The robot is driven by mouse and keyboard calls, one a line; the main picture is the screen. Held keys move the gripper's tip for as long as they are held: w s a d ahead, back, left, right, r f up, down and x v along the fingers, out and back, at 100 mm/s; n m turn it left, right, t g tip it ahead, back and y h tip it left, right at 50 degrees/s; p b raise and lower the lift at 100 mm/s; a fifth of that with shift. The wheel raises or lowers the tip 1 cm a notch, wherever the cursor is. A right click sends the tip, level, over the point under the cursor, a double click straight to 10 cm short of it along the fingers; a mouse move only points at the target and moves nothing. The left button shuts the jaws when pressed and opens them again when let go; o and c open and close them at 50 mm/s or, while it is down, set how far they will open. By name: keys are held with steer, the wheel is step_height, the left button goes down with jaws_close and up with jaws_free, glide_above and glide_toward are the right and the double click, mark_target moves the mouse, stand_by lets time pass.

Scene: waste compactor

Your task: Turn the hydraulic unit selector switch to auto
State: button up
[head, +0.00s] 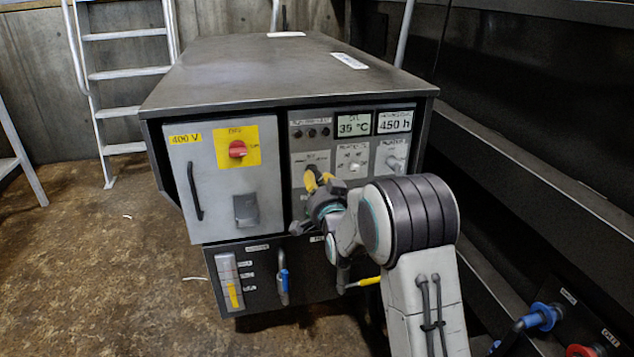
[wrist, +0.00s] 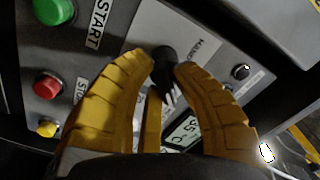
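The black selector switch (wrist: 165,66) is on a grey control panel in the wrist view, beside a label whose readable part looks like "MANU". The yellow fingers of my gripper (wrist: 163,62) bend inward, one on each side of the knob, and appear closed on it. The finger tips hide part of the knob and label, so its exact setting cannot be read. In the head view my gripper (head: 318,180) is at the left part of the control panel (head: 300,155) and covers the switch.
Green START (wrist: 47,85), red (wrist: 54,11) and yellow (wrist: 47,128) buttons lie left of the fingers. The head view shows a 400 V cabinet door (head: 215,200) with a red rotary switch (head: 237,149). More selectors sit right of my gripper. Black rails flank the unit's right side.

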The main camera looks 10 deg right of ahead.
steer(key=o, duration=0.5)
steer(key=shift+c, duration=0.2)
steer(key=shift+s, duration=0.1)
steer(key=s, duration=1.1)
steer(key=shift+s, duration=0.4)
steer(key=s+r+n+g+p, duration=0.25)
steer(key=s+r+p, duration=0.25)
steer(key=r+p, duration=0.5)
steer(key=s+r+n+g+p, duration=0.2)
steer(key=s+r+g+p, duration=0.2)
steer(key=r+p, duration=0.55)
steer(key=s+r+n+g+p, duration=0.2)
steer(key=s+r+g+p, duration=0.2)
steer(key=s+r+p, duration=0.5)
steer(key=s+r+n+g+p, duration=0.2)
steer(key=s+r+g+p, duration=0.2)
steer(key=s+r+p, duration=0.4)
steer(key=s+p, duration=0.5)
steer(key=s, duration=0.1)
steer(key=shift+r+n+p, duration=0.35)
steer(key=shift+p, duration=0.05)
